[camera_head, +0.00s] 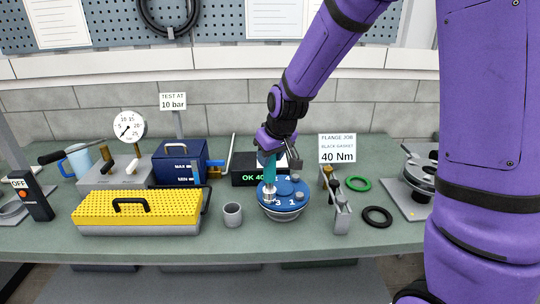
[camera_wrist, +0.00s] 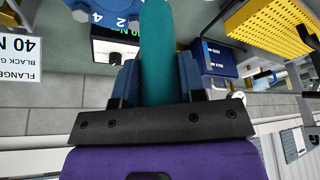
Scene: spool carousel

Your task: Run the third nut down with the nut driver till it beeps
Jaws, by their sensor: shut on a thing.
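My gripper (camera_head: 277,147) is shut on the teal handle of the nut driver (camera_head: 270,170), which stands roughly upright over the blue flange (camera_head: 283,209). The driver's silver lower end meets the flange's left side, close to the printed 3; the nut under it is hidden. The 1 and 4 also show, with a grey nut near the 1. In the wrist view, the driver's teal handle (camera_wrist: 157,45) runs between the fingers of my gripper (camera_wrist: 158,85), and part of the flange (camera_wrist: 103,14) with 4 and 2 shows. A black display box (camera_head: 245,162) reads OK 40 in green.
A grey cup (camera_head: 233,214) and a yellow-topped box (camera_head: 137,209) stand left of the flange. A metal stand (camera_head: 339,207), black ring (camera_head: 377,217) and green ring (camera_head: 358,184) are on its right. A blue box (camera_head: 180,163) is behind.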

